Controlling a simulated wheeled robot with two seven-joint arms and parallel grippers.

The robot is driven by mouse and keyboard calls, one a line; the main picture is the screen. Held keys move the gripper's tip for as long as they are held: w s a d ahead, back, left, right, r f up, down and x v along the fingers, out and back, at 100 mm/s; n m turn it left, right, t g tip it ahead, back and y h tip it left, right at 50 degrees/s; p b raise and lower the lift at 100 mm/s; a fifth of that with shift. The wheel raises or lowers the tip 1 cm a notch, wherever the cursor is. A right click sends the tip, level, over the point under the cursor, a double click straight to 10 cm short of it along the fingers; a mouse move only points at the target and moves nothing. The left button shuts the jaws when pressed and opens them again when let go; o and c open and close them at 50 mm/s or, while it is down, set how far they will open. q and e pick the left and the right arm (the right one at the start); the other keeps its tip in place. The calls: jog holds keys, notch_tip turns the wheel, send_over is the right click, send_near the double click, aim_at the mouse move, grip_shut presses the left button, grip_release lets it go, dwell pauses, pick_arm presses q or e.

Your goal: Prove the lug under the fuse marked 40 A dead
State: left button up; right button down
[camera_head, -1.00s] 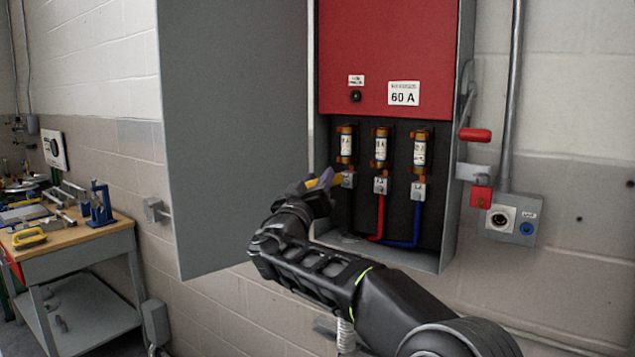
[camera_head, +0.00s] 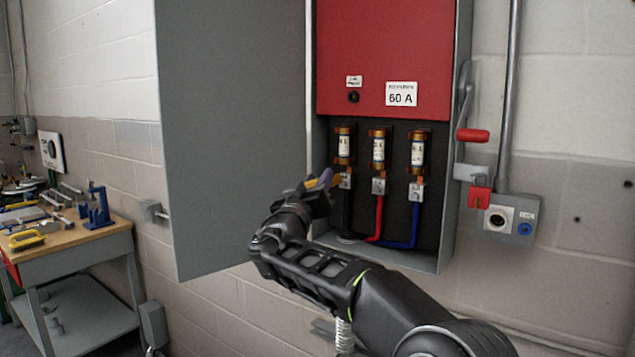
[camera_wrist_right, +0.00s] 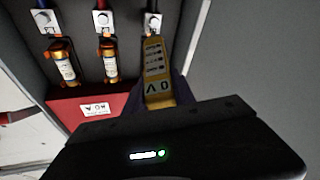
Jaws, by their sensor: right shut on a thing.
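My right gripper (camera_head: 319,187) is shut on a yellow tester (camera_wrist_right: 157,62), whose face bears the letters V and 0. The tester points at the left lug (camera_head: 345,181), above a black cable. This lug shows at the right in the upside-down right wrist view (camera_wrist_right: 153,21). The tester's tip is at or very near it; I cannot tell if they touch. Above the lugs stand the left fuse (camera_head: 344,147), middle fuse (camera_head: 378,149) and right fuse (camera_head: 418,152). Their ratings are too small to read. The middle lug (camera_head: 379,186) and right lug (camera_head: 416,191) are clear. My left gripper is not in view.
The grey cabinet door (camera_head: 235,140) stands open on the left. A red panel (camera_head: 400,45) marked 60 A covers the upper cabinet. A red-handled lever (camera_head: 473,135) and a socket box (camera_head: 511,219) are at the right. A workbench (camera_head: 75,240) with tools stands far left.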

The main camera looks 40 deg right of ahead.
aim_at(307, 185)
jog(key=shift+d+r+b, duration=0.1)
jog(key=shift+b, duration=0.55)
dwell(1.9)
jog(key=shift+s+a+b, duration=0.15)
jog(key=shift+a+b, duration=0.15)
jog(key=shift+b, duration=0.15)
jog(key=a+b, duration=0.1)
jog(key=s+a+b, duration=0.1)
jog(key=a+b, duration=0.1)
jog(key=shift+a+f, duration=0.2)
jog(key=shift+a, duration=0.05)
jog(key=a, duration=0.1)
jog(key=a+b, duration=0.1)
jog(key=shift+s+a+r, duration=0.15)
jog(key=shift+s+a, duration=0.2)
jog(key=shift+s, duration=0.05)
